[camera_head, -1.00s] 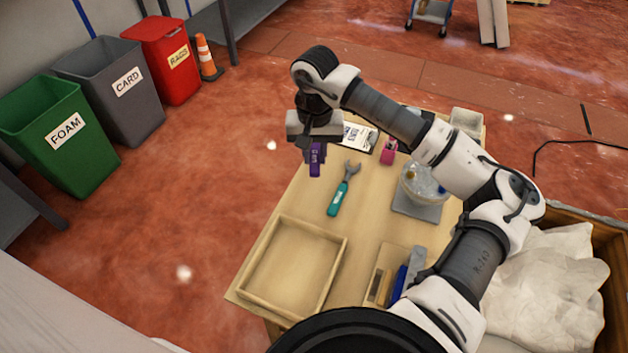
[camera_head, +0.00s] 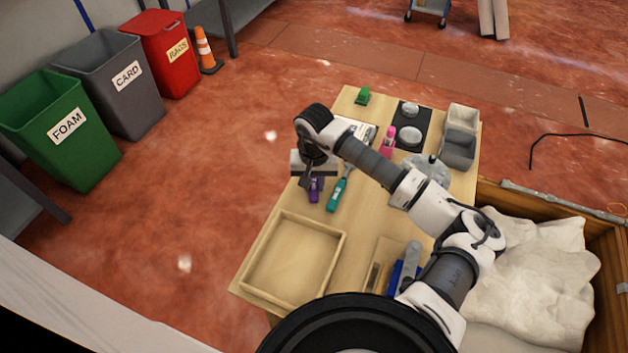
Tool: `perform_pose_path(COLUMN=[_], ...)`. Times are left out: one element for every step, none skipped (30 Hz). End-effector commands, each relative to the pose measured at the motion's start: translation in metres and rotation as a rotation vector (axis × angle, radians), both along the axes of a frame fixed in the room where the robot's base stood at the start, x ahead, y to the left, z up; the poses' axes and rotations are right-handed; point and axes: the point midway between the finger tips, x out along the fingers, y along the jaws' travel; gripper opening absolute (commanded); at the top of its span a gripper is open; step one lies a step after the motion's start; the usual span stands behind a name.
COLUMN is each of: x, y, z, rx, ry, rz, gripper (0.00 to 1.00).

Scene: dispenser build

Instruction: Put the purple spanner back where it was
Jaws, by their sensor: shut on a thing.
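The purple spanner (camera_head: 314,194) is in my gripper (camera_head: 314,180), its purple handle hanging below the jaws. My gripper is shut on it, over the left edge of the wooden table, just left of the teal spanner (camera_head: 336,195). The purple spanner's head is hidden by the gripper. I cannot tell whether the handle touches the table. The teal spanner lies on the table, its upper part close to my arm.
An empty wooden tray (camera_head: 243,262) fills the near left of the table. A pink bottle (camera_head: 388,140), a clear bowl (camera_head: 425,170), grey bins (camera_head: 458,152) and a green object (camera_head: 362,96) stand farther back. A holder with a blue item (camera_head: 400,274) is near right.

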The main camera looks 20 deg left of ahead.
Motion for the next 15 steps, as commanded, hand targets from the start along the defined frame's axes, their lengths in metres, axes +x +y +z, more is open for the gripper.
perform_pose_path(x=[0.0002,0.0002,0.0002,0.0002,0.0002,-0.0001,-0.0001,-0.0001,-0.0001,-0.0001,-0.0001,-0.0001,-0.0001,-0.0001,-0.0001], y=[0.0002,0.0001,0.0001,0.0001,0.0002,0.0002,0.0003,0.0003,0.0003,0.0003,0.0003,0.0003,0.0003,0.0003,0.0003], z=[-0.0004,-0.0013,-0.0025,-0.0032,-0.0038,-0.0030,-0.0024,-0.0023,-0.0023,-0.0023,-0.0023,-0.0023,-0.0022,-0.0022,-0.0022], rx=[0.000,0.000,0.000,0.000,0.000,0.000,0.000,0.000,0.000,0.000,0.000,0.000,0.000,0.000,0.001], ry=[-0.001,-0.001,-0.001,-0.001,-0.001,-0.001,0.000,0.000,0.000,0.000,0.000,0.000,0.000,0.000,0.000], rz=[0.000,0.000,0.001,0.001,0.001,0.001,0.000,0.000,0.000,0.000,0.000,0.000,0.000,0.000,0.000], gripper=[0.00,0.00,0.00,0.00,0.00,0.24,0.28,0.31,0.37,0.41,0.43,0.43,0.43,0.43,0.43])
